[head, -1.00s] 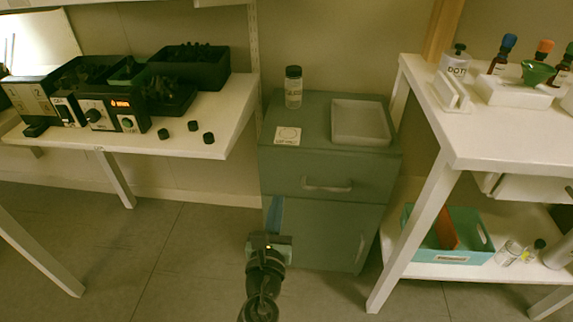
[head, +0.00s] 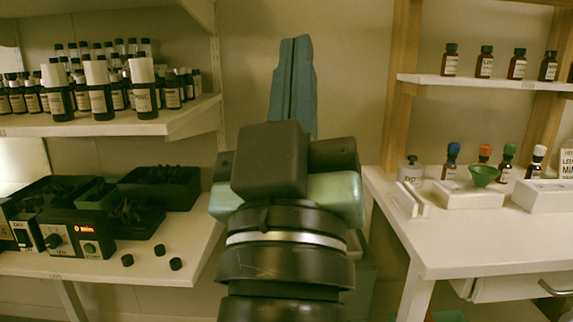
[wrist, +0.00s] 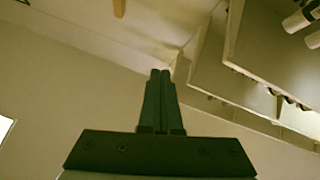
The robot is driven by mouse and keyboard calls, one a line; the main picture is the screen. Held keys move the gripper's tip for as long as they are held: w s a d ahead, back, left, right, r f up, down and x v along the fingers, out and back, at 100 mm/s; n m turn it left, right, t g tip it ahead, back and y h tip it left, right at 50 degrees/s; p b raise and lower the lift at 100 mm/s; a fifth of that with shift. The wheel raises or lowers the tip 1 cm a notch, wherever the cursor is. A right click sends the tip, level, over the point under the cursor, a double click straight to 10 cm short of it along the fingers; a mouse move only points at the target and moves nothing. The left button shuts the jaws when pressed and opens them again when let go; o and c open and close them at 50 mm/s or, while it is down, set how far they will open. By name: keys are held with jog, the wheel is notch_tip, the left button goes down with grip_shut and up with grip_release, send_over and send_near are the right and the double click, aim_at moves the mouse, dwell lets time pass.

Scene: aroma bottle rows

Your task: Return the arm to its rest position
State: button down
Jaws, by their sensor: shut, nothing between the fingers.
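My gripper (head: 303,42) is raised in the middle of the head view, with its blue fingers together and pointing up. Nothing is between them. My arm stands upright in front of the back wall, between the left shelves and the right bench. In the wrist view my gripper (wrist: 160,72) is also shut and empty, pointing at the upper wall and ceiling. My arm hides most of the low cabinet behind it.
Dark bottles (head: 100,98) fill the upper left shelf, close to my arm. Black trays (head: 160,188) and a control box (head: 70,236) stand below. The right bench (head: 440,240) holds dropper bottles and a green funnel (head: 482,175). Several bottles (head: 486,62) stand on the right shelf. Wall space above is clear.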

jog(key=s+r+m+t+y, duration=0.1)
jog(key=s+r+m+y, duration=0.1)
jog(key=s+r, duration=0.25)
notch_tip(320, 180, up, 36)
jog(key=p, duration=3.6)
jog(key=shift+a+f+p, duration=0.15)
jog(key=shift+a+p, duration=0.25)
